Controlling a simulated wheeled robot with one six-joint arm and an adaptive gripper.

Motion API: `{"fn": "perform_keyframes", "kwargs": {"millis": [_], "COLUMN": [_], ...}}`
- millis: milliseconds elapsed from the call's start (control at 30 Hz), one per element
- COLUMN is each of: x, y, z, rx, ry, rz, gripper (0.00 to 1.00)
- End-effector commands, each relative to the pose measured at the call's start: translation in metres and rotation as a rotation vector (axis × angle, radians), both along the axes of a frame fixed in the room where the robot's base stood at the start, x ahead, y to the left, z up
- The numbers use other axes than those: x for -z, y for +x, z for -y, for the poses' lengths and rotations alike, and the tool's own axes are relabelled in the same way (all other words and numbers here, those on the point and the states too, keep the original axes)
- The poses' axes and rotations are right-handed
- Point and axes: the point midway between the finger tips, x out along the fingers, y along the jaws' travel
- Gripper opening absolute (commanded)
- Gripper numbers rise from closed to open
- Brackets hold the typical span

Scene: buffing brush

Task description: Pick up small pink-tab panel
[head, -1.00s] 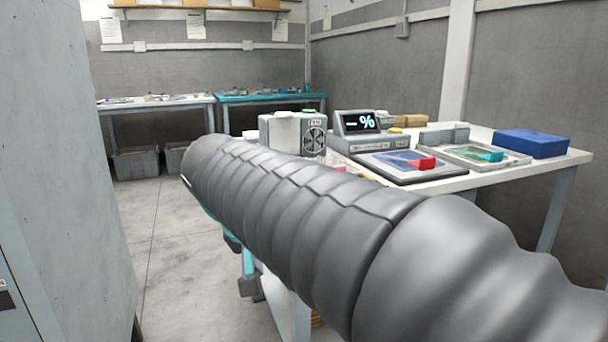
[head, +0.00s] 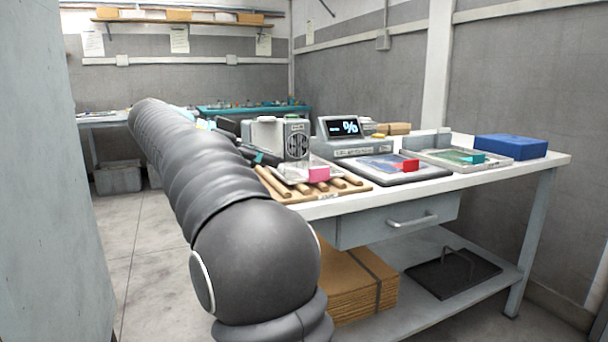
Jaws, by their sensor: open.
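The small pink-tab panel (head: 294,174) lies on a wooden slatted rack (head: 362,187) at the near left end of the white workbench. Its pink tab (head: 318,174) faces me at the panel's right front corner. My gripper (head: 262,157) shows only partly, as dark and teal parts behind my arm, just left of the panel. It is open and appears apart from the panel. My arm hides much of it, and its exact height over the rack cannot be told.
A grey fan unit (head: 296,140) stands close behind the panel. A display device (head: 344,136), a red-tab panel (head: 388,168), a teal-tab tray (head: 460,158) and a blue box (head: 511,147) stand to the right. Cardboard (head: 355,285) lies on the lower shelf.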

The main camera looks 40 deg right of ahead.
Motion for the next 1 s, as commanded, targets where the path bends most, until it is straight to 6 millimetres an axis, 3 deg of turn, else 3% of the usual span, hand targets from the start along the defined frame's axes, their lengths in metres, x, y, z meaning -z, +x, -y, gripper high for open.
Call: {"fn": "perform_keyframes", "kwargs": {"millis": [300, 567, 800, 1000], "x": [0.021, 0.026, 0.037, 0.041], "y": [-0.012, -0.015, -0.019, -0.021], "z": [0.049, 0.064, 0.095, 0.106], "rx": [-0.001, -0.002, 0.0, -0.003], "ry": [0.002, 0.003, 0.004, 0.003], "rz": [-0.001, -0.001, -0.002, -0.001], "gripper": [0.42, 0.42, 0.42, 0.42]}}
